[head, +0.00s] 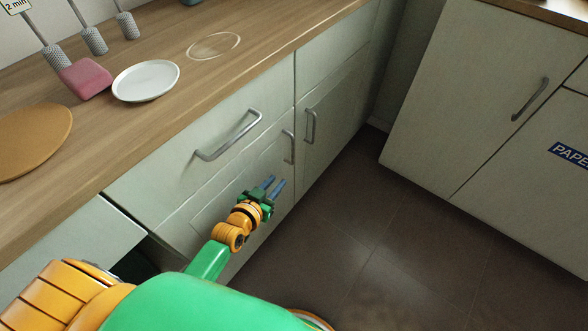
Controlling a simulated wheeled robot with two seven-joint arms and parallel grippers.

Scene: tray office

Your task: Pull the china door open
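No china label shows, so I cannot tell for certain which door is the china door. Under the wooden counter are two shut doors side by side, a left door (262,163) and a right door (335,98). The left door has an upright metal handle (290,147) near its right edge. The right door has a similar handle (310,126) near its left edge. My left gripper (274,185) is in front of the left door, below its handle and apart from it. Its two blue fingers are spread with nothing between them. My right gripper is not in view.
A drawer with a long handle (229,136) is above the left door. A white plate (146,81), pink block (85,79) and round board (32,140) lie on the counter (225,80). A cabinet labelled PAPER (568,154) stands right. The dark tiled floor (370,245) is clear.

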